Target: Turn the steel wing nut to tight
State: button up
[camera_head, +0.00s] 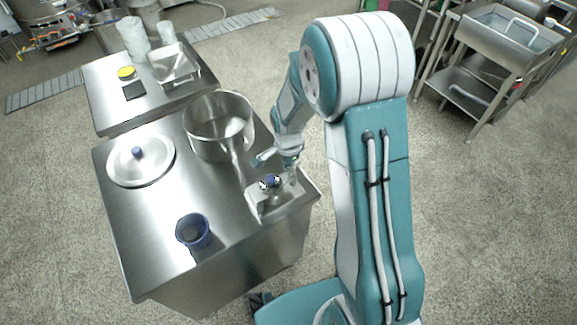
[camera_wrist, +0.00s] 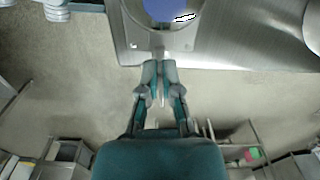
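A small steel fitting with a blue rounded top (camera_head: 270,182) sits at the right edge of the near steel cabinet. In the wrist view its blue part (camera_wrist: 172,8) sits inside a steel ring at the top. A short steel piece (camera_wrist: 158,57) juts from the ring toward my fingertips; it may be the wing nut, but its wings are not clear. My gripper (camera_wrist: 160,68) has its fingertips close together at that piece, with a narrow gap between them. I cannot tell whether they clasp it. In the head view my wrist is just behind the fitting, and the fingertips are unclear.
A steel pot (camera_head: 219,128) with a long handle stands behind the fitting. A lid (camera_head: 140,163) with a blue knob lies at left, and a blue cup (camera_head: 193,232) stands in front. A second cabinet (camera_head: 112,112) carries a tray and white cups.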

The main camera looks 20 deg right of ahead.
aim_at(286, 175)
jog(key=o, duration=0.4)
jog(key=shift+a, duration=0.2)
notch_tip(286, 175, up, 12)
jog(key=shift+f, duration=0.1)
dwell(0.5)
